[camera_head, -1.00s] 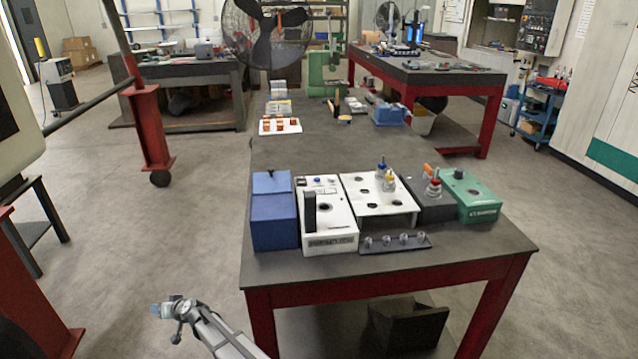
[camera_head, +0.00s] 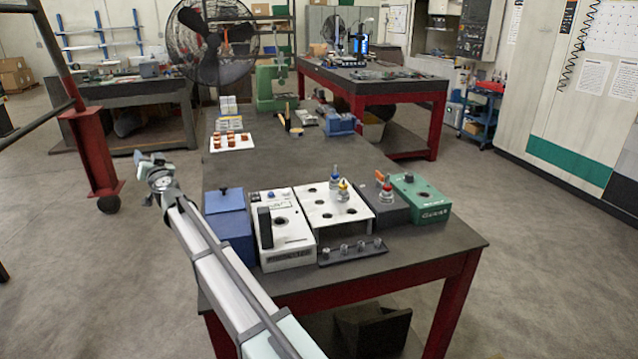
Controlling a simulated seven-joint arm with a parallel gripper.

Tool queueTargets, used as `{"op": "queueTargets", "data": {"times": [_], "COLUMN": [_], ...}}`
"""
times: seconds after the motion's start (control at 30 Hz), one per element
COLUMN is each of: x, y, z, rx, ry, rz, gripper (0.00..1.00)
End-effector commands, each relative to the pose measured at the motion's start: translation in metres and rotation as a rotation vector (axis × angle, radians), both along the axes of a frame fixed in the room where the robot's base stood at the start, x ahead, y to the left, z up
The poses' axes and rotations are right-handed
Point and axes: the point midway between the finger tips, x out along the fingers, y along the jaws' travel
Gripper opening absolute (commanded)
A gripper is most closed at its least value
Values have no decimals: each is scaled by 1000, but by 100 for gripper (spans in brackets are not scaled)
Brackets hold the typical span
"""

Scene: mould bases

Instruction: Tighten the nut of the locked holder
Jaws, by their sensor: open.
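A tool holder with a red and white collar (camera_head: 387,191) stands upright in a dark block (camera_head: 388,213), with an orange lever (camera_head: 381,176) beside it. Two more holders, one with blue (camera_head: 335,175) and one with yellow (camera_head: 343,189), stand in a white rack (camera_head: 318,215) with several open holes. I cannot tell from here which nut is tight. A dark strip (camera_head: 338,257) with several small metal pieces lies in front of the rack. My gripper (camera_head: 147,160) is open and empty, in the air left of the bench, far from the holders.
A blue box (camera_head: 228,225) and a white machine (camera_head: 296,235) with a black upright part stand left of the rack. A green box (camera_head: 420,200) stands at the right. A white tray (camera_head: 217,146) with copper-coloured pieces lies farther back. The middle of the bench (camera_head: 270,165) is clear.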

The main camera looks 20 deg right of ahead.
Motion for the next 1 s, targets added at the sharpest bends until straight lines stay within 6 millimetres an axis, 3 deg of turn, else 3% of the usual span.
{"op": "queueTargets", "data": {"times": [0.03, 0.1, 0.3, 0.67, 1.0], "x": [9, 18, 36, 46, 25], "y": [-44, -93, -212, -383, -523], "z": [25, 43, 64, 75, 79], "rx": [60, 141, 337, 537, 610], "ry": [-5, 5, 36, 21, -19], "rz": [-62, -123, -219, -183, -37], "gripper": [56, 56, 56, 56, 56]}}
